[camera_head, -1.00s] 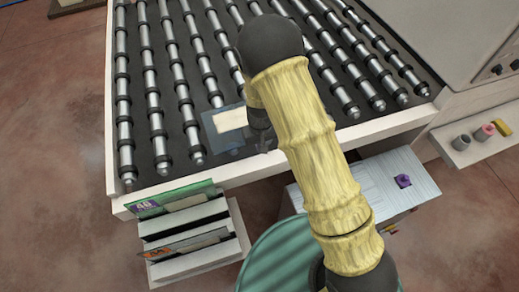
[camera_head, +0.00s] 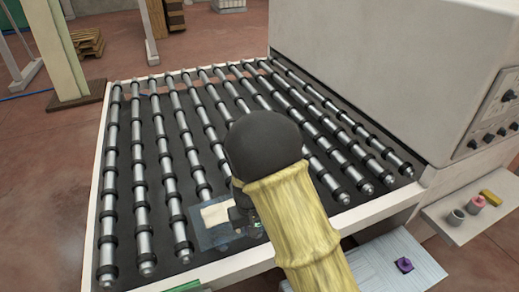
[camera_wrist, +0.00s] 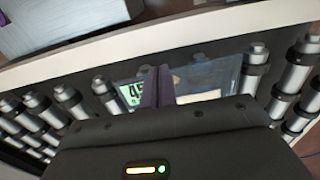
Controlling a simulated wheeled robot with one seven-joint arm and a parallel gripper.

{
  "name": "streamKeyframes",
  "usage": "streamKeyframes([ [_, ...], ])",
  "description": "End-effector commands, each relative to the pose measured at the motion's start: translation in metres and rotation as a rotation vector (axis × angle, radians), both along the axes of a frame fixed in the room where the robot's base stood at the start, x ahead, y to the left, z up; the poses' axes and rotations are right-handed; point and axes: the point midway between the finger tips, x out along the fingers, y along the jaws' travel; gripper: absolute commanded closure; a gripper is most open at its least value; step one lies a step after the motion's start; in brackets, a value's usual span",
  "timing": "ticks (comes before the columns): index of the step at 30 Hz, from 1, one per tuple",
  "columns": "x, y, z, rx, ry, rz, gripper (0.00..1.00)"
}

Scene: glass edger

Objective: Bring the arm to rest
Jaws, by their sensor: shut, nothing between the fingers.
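My arm reaches over the front of the roller conveyor (camera_head: 105,215). My gripper (camera_wrist: 158,74) shows in the wrist view with its two dark fingers together and nothing between them. In the head view my gripper is mostly hidden behind my own arm. A small clear glass pane (camera_head: 208,239) with a cream label (camera_head: 214,214) lies on the front rollers, just left of my arm. In the wrist view the pane (camera_wrist: 222,76) shows behind the fingers, with a green-and-white numbered marking (camera_wrist: 133,94) beside them. I cannot tell how far the fingertips are from the pane.
A large pale machine housing (camera_head: 390,60) stands along the right. A side shelf (camera_head: 455,224) holds a grey cup, a pink-topped cup and a yellow block. A purple item (camera_head: 404,265) lies on a light box top (camera_head: 385,278) at front right. A post (camera_head: 50,45) stands at back left.

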Motion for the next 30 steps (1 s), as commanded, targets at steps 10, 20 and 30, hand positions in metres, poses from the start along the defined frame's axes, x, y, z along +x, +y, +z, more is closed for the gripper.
streamKeyframes([
  [10, -0.003, -0.047, 0.029, 0.03, -0.024, -0.1, 1.0],
  [20, -0.048, -0.155, 0.087, 0.072, -0.12, -0.318, 1.0],
  [30, -0.108, -0.218, 0.112, 0.057, -0.222, -0.461, 1.0],
])
